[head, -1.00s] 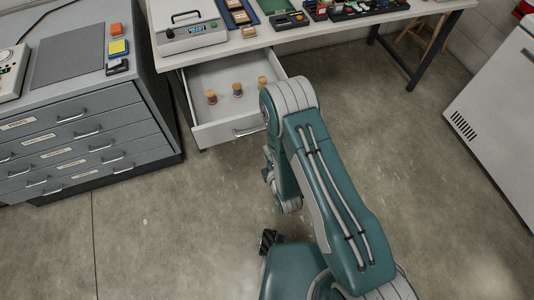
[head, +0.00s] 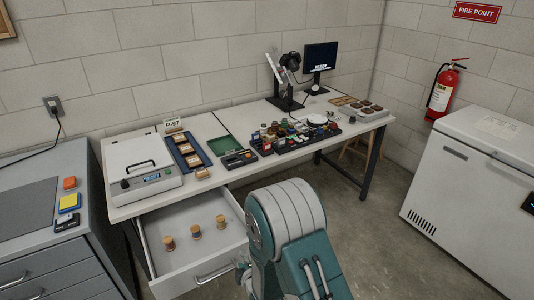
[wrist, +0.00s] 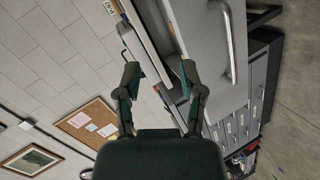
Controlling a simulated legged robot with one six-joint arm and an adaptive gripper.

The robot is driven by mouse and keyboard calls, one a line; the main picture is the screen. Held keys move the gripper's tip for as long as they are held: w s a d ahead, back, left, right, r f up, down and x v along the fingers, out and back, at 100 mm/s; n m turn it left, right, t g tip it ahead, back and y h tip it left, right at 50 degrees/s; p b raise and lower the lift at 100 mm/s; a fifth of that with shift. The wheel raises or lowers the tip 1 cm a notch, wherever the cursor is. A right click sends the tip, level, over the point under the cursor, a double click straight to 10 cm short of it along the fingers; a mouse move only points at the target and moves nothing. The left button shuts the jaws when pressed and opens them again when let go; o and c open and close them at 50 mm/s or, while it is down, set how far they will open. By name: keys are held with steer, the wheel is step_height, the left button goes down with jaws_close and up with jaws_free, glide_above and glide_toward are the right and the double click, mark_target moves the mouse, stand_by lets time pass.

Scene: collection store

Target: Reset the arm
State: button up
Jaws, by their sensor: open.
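My gripper (wrist: 158,75) shows in the wrist view with its two fingers spread apart and nothing between them. In that tilted view it faces the desk drawer front, with its bar handle to the right. The open drawer (head: 181,262) of the white desk holds three small cork-topped pieces: one at left (head: 169,244), one in the middle (head: 195,232) and one at right (head: 221,222).
The white desk (head: 240,184) carries a grey lidded device (head: 146,181), trays and several small jars. A grey drawer cabinet (head: 62,255) stands at the left. A white chest freezer (head: 455,185) stands at the right. Bare floor (head: 392,240) lies between desk and freezer.

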steer(key=s+d+r+m+g+h, duration=0.15)
steer(key=d+r+m, duration=0.4)
steer(key=r, duration=0.55)
steer(key=s+d+r+m+g+h, duration=0.15)
steer(key=d+r+m, duration=0.25)
steer(key=d+r, duration=0.45)
steer(key=s+d+r+m+g+h, duration=0.1)
steer(key=s+d+r+m, duration=0.2)
steer(key=s, duration=0.4)
steer(key=s+d+r+m+g+h, duration=0.1)
steer(key=s+d+r+m, duration=0.2)
steer(key=s+r, duration=0.2)
steer(key=s+d+r+m+g, duration=0.1)
steer(key=s+d+r+m, duration=0.2)
steer(key=s, duration=0.7)
steer(key=shift+r+m+g+h, duration=0.4)
steer(key=shift+m, duration=0.05)
stand_by(1.4)
